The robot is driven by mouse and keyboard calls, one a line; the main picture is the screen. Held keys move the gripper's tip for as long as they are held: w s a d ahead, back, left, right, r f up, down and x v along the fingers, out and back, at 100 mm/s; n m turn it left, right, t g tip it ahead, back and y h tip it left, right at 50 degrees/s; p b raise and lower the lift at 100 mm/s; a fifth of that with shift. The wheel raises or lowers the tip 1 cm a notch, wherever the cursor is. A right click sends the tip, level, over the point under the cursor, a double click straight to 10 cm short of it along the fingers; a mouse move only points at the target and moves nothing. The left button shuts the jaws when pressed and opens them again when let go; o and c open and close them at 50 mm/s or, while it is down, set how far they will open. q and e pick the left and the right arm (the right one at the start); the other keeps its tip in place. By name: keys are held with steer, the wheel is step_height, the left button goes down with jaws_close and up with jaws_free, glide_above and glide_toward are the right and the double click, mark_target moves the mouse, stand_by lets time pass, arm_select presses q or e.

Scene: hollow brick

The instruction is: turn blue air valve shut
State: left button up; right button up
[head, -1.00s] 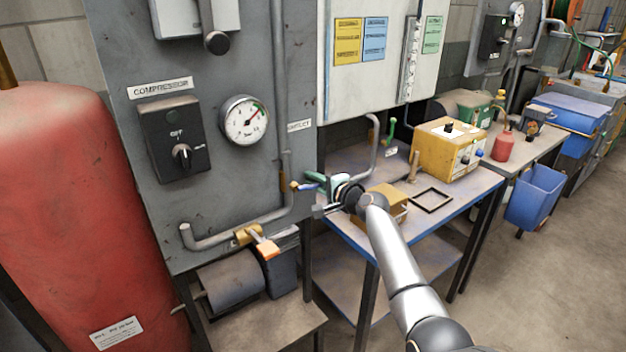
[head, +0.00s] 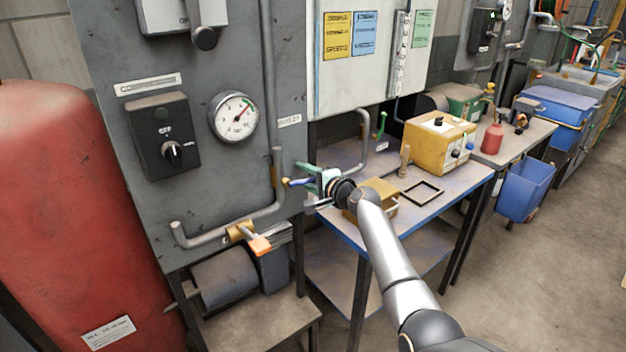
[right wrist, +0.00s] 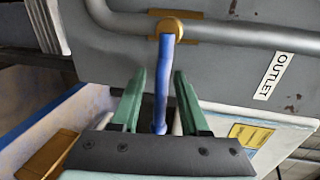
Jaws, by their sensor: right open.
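The blue air valve's lever (head: 299,182) sticks out from a brass fitting on the grey outlet pipe, at the right edge of the grey panel. In the right wrist view the blue lever (right wrist: 162,75) runs from the brass valve body (right wrist: 171,28) down between the green fingers. My right gripper (right wrist: 158,88) is open, with one finger on each side of the lever and visible gaps. In the head view the right gripper (head: 312,184) is at the lever, and its fingers partly hide the lever's end. My left gripper is not in view.
An orange-handled valve (head: 258,243) sits on the lower pipe. A gauge (head: 234,117) and a black switch box (head: 163,136) are on the panel. A red tank (head: 65,200) stands at left. A workbench (head: 440,205) with a yellow box (head: 438,143) lies right of the panel.

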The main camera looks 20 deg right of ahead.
steer(key=shift+s+d+r+p, duration=0.15)
steer(key=shift+s+d+p, duration=0.15)
steer(key=shift+s, duration=0.25)
steer(key=p+v, duration=0.1)
steer(key=v, duration=1)
steer(key=shift+s, duration=0.1)
steer(key=s+f+n+g+h, duration=0.2)
steer(key=s+f+n, duration=0.35)
steer(key=f, duration=0.75)
steer(key=s+a+f+n+g, duration=0.1)
steer(key=s+f, duration=0.4)
steer(key=s, duration=0.5)
steer(key=s+a+f+n+g, duration=0.1)
steer(key=s+a+f+n, duration=0.2)
steer(key=s+f+n, duration=0.3)
steer(key=s+a+f+n+g+h, duration=0.1)
steer(key=s+a+f+n, duration=0.2)
steer(key=s, duration=1.1)
step_height(320, 180, down, 3)
steer(key=shift+f+n+g, duration=0.1)
steer(key=shift+n+g, duration=0.2)
steer(key=shift+n, duration=0.25)
